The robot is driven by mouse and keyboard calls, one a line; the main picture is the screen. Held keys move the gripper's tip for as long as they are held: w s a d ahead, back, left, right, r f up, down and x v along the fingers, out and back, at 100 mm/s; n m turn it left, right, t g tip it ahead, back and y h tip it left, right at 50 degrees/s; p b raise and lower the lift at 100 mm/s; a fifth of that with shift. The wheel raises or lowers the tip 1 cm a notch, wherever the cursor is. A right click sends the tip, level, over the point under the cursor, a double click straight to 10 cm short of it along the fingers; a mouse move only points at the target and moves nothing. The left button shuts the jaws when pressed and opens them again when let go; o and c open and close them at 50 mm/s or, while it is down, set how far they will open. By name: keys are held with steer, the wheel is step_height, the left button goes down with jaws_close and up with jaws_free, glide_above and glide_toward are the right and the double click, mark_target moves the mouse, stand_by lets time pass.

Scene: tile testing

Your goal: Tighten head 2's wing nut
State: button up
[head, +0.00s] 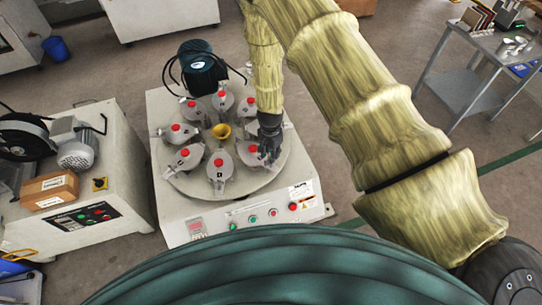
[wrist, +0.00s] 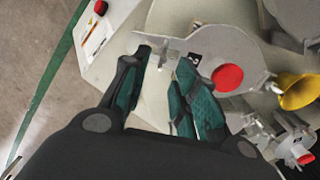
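My gripper (head: 270,137) reaches down at the right side of the round turntable (head: 262,177). In the wrist view my gripper (wrist: 165,64) has its two green-padded fingers spread apart. A small metal wing nut (wrist: 168,50) lies at the opening between the fingertips; I see no clear contact with either finger. It sits at the outer edge of a grey head (wrist: 228,47) with a red knob (wrist: 228,77). A small black number label (wrist: 196,58) is partly hidden by the right finger and its digit is unreadable. In the head view this grey head (head: 247,154) is beside my gripper.
Several similar red-knobbed heads ring the turntable around a yellow funnel (head: 221,131). A dark motor (head: 197,62) stands behind. The machine's front panel (head: 250,213) has buttons. Another machine (head: 75,200) stands left with a cardboard box (head: 49,190). A metal table (head: 470,75) is back right.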

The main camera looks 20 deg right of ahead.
step_height(320, 180, up, 10)
steer(key=shift+f, duration=0.2)
stand_by(0.7)
steer(key=s+d+f+n+h+p, duration=0.1)
steer(key=s+d+f+n+p, duration=0.15)
steer(key=s, duration=0.75)
steer(key=s+d+f+n+p, duration=0.1)
steer(key=s+d+n+p, duration=0.15)
steer(key=s, duration=0.65)
steer(key=s+a+r+n+p, duration=0.1)
steer(key=s+r+n, duration=0.1)
steer(key=s, duration=0.7)
steer(key=s+r+n+y+p, duration=0.1)
steer(key=s+n, duration=0.3)
steer(key=s, duration=0.5)
steer(key=shift+s+a+r+p, duration=0.15)
steer(key=shift+a+r+p, duration=0.2)
steer(key=shift+p, duration=0.35)
